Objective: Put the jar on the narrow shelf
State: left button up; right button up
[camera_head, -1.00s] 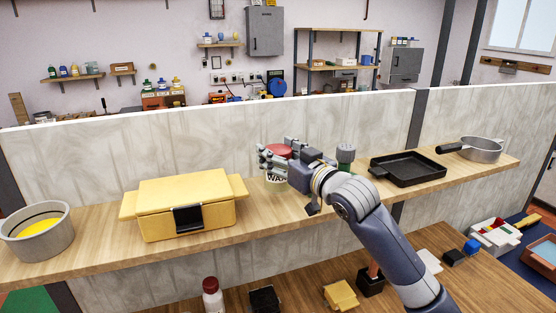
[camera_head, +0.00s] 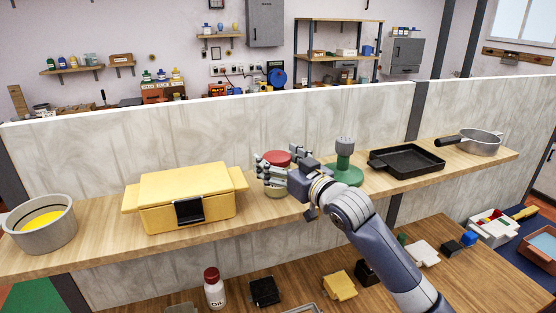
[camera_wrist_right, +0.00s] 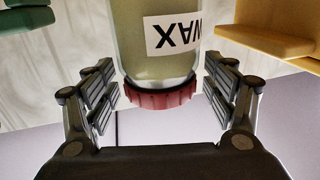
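The jar (camera_head: 277,188), with a red lid and a pale body, appears upright on the narrow wooden shelf (camera_head: 95,247), between the yellow box and a green object. In the right wrist view the jar (camera_wrist_right: 155,60) shows its "WAX" label and red lid; its base is out of view. My right gripper (camera_head: 276,166) is around the jar's lid end. In the wrist view its fingers (camera_wrist_right: 160,92) are on both sides of the jar, with small gaps, so it looks open. My left gripper is not in view.
On the shelf stand a yellow box (camera_head: 187,190), a grey pot with yellow contents (camera_head: 40,240), a green object with a grey knob (camera_head: 344,172), a black pan (camera_head: 407,160) and a saucepan (camera_head: 480,145). A pale wall rises behind. A white bottle (camera_head: 215,292) stands on the lower table.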

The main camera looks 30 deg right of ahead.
jog(key=s+b, duration=0.4)
jog(key=s, duration=0.8)
jog(key=shift+d+r, duration=0.1)
jog(key=shift+r, duration=0.1)
